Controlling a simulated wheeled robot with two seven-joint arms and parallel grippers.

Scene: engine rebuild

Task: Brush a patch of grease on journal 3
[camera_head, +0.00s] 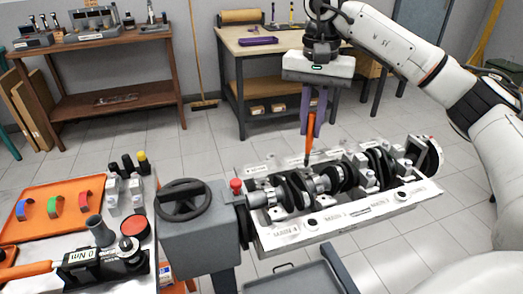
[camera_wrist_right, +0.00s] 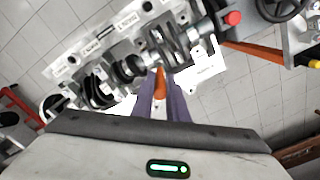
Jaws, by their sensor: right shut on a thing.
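My right gripper (camera_head: 313,128) is shut on an orange-handled brush (camera_head: 310,137), which points down with its dark tip over the crankshaft (camera_head: 318,182). In the right wrist view the orange handle (camera_wrist_right: 160,84) shows between the purple fingers (camera_wrist_right: 160,105). The tip overlaps the middle of the crankshaft in the head view; I cannot tell whether it touches a journal. The crankshaft lies in the light engine block (camera_head: 292,233), with bright journals between dark webs. Which journal is number 3 is unclear, and no grease is distinguishable on it. My left gripper is out of view.
A grey stand with a black handwheel (camera_head: 183,199) adjoins the block's left end. Workbenches (camera_head: 250,44) stand behind; open floor lies between.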

